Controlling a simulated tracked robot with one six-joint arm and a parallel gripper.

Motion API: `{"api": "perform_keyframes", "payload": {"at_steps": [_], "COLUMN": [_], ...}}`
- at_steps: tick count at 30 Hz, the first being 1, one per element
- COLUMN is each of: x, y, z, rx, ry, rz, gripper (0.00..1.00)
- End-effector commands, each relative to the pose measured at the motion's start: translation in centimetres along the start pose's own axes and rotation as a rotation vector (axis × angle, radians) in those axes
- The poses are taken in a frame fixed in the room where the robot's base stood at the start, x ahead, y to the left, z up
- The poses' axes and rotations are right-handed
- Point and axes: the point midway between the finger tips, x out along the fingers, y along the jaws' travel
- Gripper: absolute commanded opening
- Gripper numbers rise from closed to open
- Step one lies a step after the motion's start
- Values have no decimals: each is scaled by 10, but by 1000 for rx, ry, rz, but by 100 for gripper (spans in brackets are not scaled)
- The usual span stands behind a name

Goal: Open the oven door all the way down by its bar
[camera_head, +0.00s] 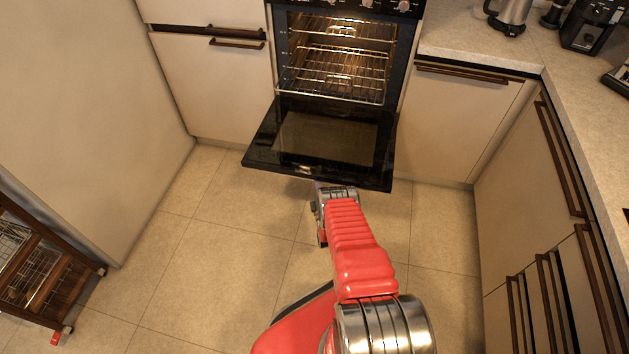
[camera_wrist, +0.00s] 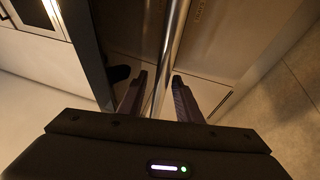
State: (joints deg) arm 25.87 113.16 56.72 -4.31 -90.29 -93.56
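The oven door (camera_head: 262,142) is swung far down, close to level, sloping a little in the head view. Its glass (camera_head: 325,140) faces up. The bar is hidden under the door's front edge in the head view. In the wrist view the shiny metal bar (camera_wrist: 172,42) runs between the two dark fingers of my gripper (camera_wrist: 159,76). The fingers stand apart on either side of the bar, with a visible gap at the left finger. In the head view my gripper is mostly hidden below the door's front edge.
The lit oven cavity (camera_head: 338,58) with wire racks is exposed. Closed cabinets (camera_head: 460,120) flank the oven, and drawers line the right. A wooden rack (camera_head: 40,270) stands at lower left. The tiled floor (camera_head: 225,240) in front is clear except for my arm.

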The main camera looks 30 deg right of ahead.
Motion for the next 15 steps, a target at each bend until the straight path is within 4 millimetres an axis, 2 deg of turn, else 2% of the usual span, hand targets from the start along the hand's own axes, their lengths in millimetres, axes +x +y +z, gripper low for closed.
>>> {"api": "perform_keyframes", "payload": {"at_steps": [10,15], "x": [-2,-15], "y": [0,-1], "z": [-2,-2], "rx": [0,0], "ry": [3,3], "rz": [-1,-2], "gripper": [33,33]}}
